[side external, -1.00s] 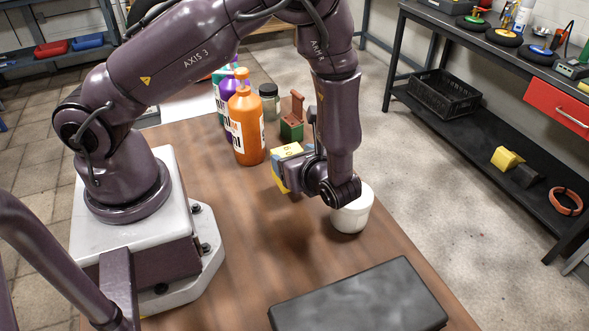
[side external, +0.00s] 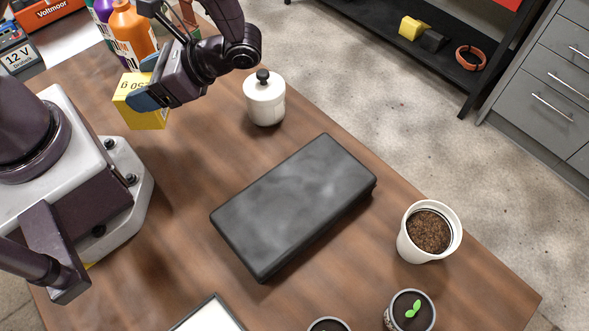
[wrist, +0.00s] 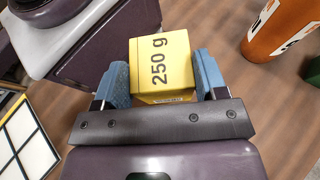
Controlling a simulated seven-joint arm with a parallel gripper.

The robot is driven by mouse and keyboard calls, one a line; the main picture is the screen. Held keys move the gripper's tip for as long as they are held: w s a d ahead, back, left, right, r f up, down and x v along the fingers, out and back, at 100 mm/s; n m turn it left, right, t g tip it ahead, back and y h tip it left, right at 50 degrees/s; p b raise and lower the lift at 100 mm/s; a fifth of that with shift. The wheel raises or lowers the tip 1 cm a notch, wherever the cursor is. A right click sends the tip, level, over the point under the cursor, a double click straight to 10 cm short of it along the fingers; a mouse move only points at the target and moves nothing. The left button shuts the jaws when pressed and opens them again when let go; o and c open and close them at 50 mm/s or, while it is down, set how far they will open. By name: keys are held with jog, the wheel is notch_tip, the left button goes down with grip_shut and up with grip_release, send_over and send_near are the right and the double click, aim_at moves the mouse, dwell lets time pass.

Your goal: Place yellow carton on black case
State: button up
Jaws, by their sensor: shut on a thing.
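The yellow carton (side external: 146,112) is between the blue fingers of my gripper (side external: 148,88), at the upper left of the side external view. In the wrist view the carton (wrist: 162,66) shows "250 g" on its face, with a blue finger of my gripper (wrist: 163,80) against each side. The gripper is shut on it. I cannot tell how far the carton is above the table. The black case (side external: 295,200) lies flat on the table in the middle of the side external view, apart from the carton, with its top bare.
A white lidded jar (side external: 265,100) stands between the gripper and the table's far edge. A white pot of soil (side external: 428,232) stands right of the case. A seedling pot (side external: 410,312) is near the front. An orange bottle (side external: 133,35) stands behind the gripper.

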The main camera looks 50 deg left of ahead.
jog(key=s+d+n+g+h, duration=0.3)
jog(key=d+n+h, duration=0.4)
jog(key=d+h, duration=0.1)
notch_tip(320, 180, up, 4)
jog(key=n+t+h, duration=1.3)
jog(key=n+h, duration=0.2)
jog(key=n, duration=0.4)
send_over(287, 186)
jog(key=shift+f, duration=3.45)
jog(key=shift+f, duration=0.15)
jog(key=o, duration=1.1)
jog(key=shift+c, duration=0.2)
